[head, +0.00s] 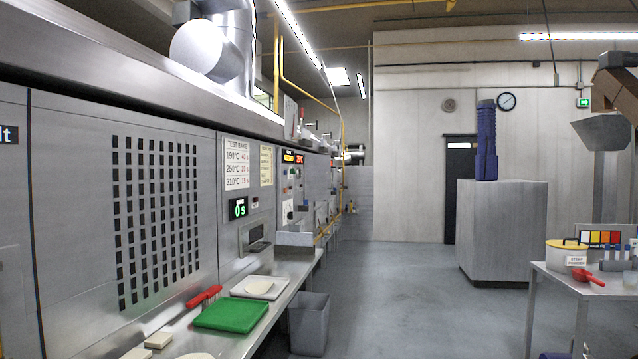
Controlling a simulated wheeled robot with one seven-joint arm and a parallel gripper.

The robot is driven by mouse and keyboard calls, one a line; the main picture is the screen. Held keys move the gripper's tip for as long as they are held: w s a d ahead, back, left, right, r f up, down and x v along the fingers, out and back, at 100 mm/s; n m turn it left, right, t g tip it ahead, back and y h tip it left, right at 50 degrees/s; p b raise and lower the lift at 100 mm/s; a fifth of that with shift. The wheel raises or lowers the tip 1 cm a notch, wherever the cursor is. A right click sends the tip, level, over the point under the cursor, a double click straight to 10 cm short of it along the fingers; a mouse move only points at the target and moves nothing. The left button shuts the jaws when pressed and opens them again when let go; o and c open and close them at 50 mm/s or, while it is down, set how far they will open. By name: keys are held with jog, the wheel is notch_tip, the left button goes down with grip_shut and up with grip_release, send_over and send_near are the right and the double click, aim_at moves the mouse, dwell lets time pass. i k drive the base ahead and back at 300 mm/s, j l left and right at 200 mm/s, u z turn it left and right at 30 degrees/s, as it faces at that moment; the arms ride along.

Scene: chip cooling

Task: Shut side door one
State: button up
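No part in view is labelled as side door one, so I cannot tell which it is. A large grey panel with a grid of dark slots (157,215) fills the left side, flush with the machine front. A vertical seam parts it from another grey panel (14,190) at the left edge, cut off by the frame. A dark door (460,190) stands in the far wall, partly hidden by a grey cabinet; it looks closed. My gripper is not in view.
A steel counter (285,292) runs below the panels with a green board (231,314), a red-handled tool (205,297) and a white tray (260,287). A grey bin (309,323) stands beside it. The grey cabinet (503,230) and a table (585,285) are right. Middle floor is clear.

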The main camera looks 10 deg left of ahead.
aim_at(318, 174)
jog(key=i+u, duration=0.2)
jog(key=i+l, duration=0.1)
jog(key=i, duration=8.9)
jog(key=j, duration=0.1)
